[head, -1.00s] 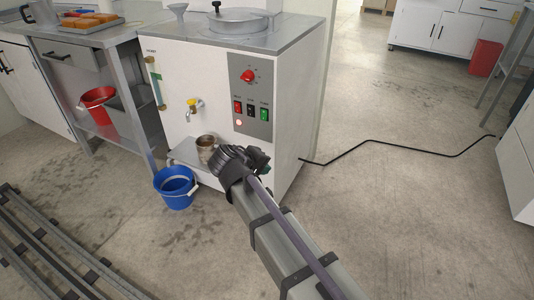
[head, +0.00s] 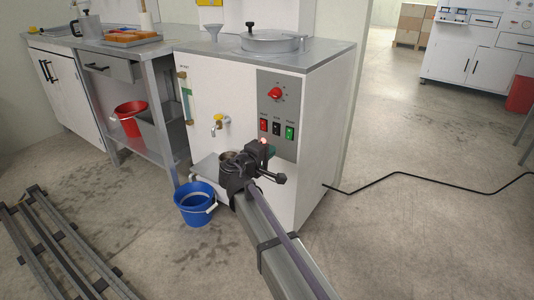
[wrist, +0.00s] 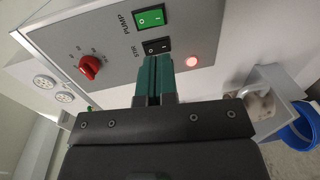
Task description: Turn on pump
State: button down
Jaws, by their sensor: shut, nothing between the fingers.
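The green PUMP switch (head: 289,132) is at the right end of a row of switches on the machine's grey control panel (head: 263,82). The wrist view shows the PUMP switch (wrist: 150,18) at the top, beyond the black STIR switch (wrist: 157,46). My gripper (wrist: 153,57) is shut and empty, its teal fingers together. In that view the fingertips overlap the near edge of the STIR switch, short of the PUMP switch; I cannot tell whether they touch the panel. In the head view my gripper's dark body is below the switch row, and its fingertips are hard to make out.
A red switch (head: 263,125) and red knob (head: 275,93) share the panel. A lit lamp (wrist: 191,61) is beside the fingers. A tap (head: 218,122) projects from the machine at left. A blue bucket (head: 195,204) stands on the floor. A black cable (head: 420,174) runs right.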

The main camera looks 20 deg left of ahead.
aim_at(288, 138)
jog(key=b+x, duration=0.1)
jog(key=x, duration=0.9)
jog(key=shift+w+d+f+b, duration=0.15)
jog(key=shift+b, duration=0.2)
jog(key=shift+s, duration=0.55)
jog(key=f+b+v, duration=0.1)
jog(key=f+v, duration=0.2)
jog(key=v, duration=0.9)
jog(key=shift+s+a+b, duration=0.3)
jog(key=shift+s+a, duration=0.05)
jog(key=shift+s, duration=0.15)
